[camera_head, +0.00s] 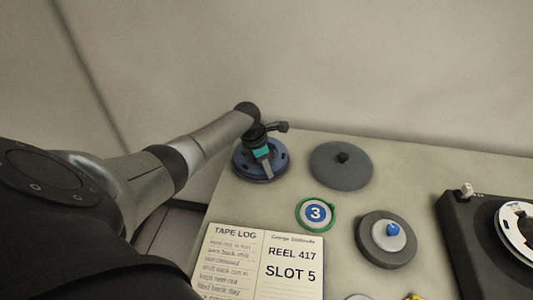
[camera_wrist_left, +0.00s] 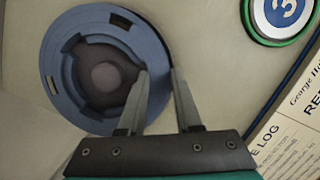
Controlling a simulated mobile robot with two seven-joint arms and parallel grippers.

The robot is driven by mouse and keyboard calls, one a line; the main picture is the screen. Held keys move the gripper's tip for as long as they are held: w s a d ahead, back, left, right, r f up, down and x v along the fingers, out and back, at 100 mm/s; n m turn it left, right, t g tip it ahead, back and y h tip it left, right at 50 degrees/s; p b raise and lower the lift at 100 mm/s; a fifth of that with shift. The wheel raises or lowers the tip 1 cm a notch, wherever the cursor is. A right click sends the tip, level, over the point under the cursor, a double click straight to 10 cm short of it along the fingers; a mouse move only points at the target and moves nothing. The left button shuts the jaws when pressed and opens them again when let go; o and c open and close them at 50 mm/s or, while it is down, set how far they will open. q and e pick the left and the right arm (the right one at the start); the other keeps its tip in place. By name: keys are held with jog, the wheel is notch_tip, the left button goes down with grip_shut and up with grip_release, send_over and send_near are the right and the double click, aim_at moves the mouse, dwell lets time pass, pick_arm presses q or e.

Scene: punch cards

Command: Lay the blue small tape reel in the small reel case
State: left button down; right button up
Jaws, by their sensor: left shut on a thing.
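The blue small tape reel (camera_head: 246,166) is a round blue disc with slots near its rim, at the table's far left corner. In the left wrist view, the blue reel (camera_wrist_left: 62,83) shows a dark middle with a grey round centre. My left gripper (camera_head: 263,163) is shut on its rim, with one finger over the ring and the other just outside it (camera_wrist_left: 160,80). I cannot tell whether the reel touches the table. A grey disc with a black knob (camera_head: 330,172) lies to its right. I cannot tell which thing is the small reel case. My right gripper is not in view.
A green-ringed disc marked 3 (camera_head: 301,219) lies near the open tape log (camera_head: 290,285). A grey round piece with a blue knob (camera_head: 368,253) is to its right. A black machine (camera_head: 455,230) stands at the right. The table's far right stretch is bare.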

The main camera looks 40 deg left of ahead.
pick_arm(q)
jog(key=shift+f, duration=0.4)
dwell(0.3)
jog(key=c, duration=0.5)
grip_release()
jog(key=shift+f, duration=0.1)
jog(key=shift+c, duration=0.3)
jog(key=c, duration=0.3)
jog(key=p+v, duration=0.3)
jog(key=w+p+v, duration=0.1)
jog(key=p+v, duration=0.2)
jog(key=p, duration=0.1)
jog(key=w+d+p+v, duration=0.1)
jog(key=p+v, duration=0.2)
jog(key=shift+r, duration=0.25)
jog(key=shift+f, duration=0.1)
